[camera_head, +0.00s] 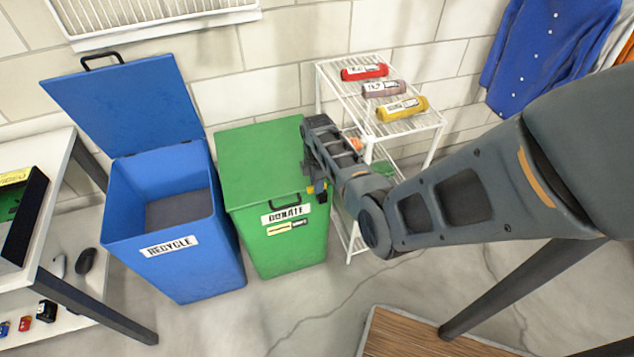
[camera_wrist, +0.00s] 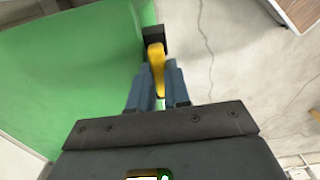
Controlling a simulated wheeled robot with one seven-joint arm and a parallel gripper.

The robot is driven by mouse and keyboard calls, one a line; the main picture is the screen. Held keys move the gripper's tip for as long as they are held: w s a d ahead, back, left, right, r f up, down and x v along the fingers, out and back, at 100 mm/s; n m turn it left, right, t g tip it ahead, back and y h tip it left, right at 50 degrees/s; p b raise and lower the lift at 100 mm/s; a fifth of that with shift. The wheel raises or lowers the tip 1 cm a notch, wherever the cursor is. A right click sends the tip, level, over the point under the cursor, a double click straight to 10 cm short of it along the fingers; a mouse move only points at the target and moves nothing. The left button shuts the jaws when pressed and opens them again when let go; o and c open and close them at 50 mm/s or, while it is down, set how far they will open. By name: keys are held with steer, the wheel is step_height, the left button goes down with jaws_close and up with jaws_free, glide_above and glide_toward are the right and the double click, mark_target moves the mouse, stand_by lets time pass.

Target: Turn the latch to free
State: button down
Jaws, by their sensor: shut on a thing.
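A green bin (camera_head: 276,170) labelled DONATE stands with its lid shut. A small yellow latch (camera_head: 311,189) shows at its upper front right corner. In the wrist view the yellow latch (camera_wrist: 157,62) extends from a black mount (camera_wrist: 154,36) at the edge of the green bin (camera_wrist: 75,75). My gripper (camera_wrist: 158,88) is shut on the latch, one blue-grey finger on each side. In the head view my gripper (camera_head: 318,186) is at the bin's right side, with part of it hidden behind my wrist.
A blue bin (camera_head: 192,255) labelled RECYCLE stands open at left, its lid (camera_head: 120,105) raised. A white wire rack (camera_head: 400,122) with several rolled items stands behind my arm. A table (camera_head: 55,190) is at far left. Bare floor (camera_head: 300,315) lies in front.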

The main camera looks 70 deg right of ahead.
steer(key=c, duration=1.1)
jaws_free()
steer(key=shift+r, duration=0.15)
step_height(320, 180, up, 8)
steer(key=shift+f+p, duration=0.25)
steer(key=shift+p, duration=0.05)
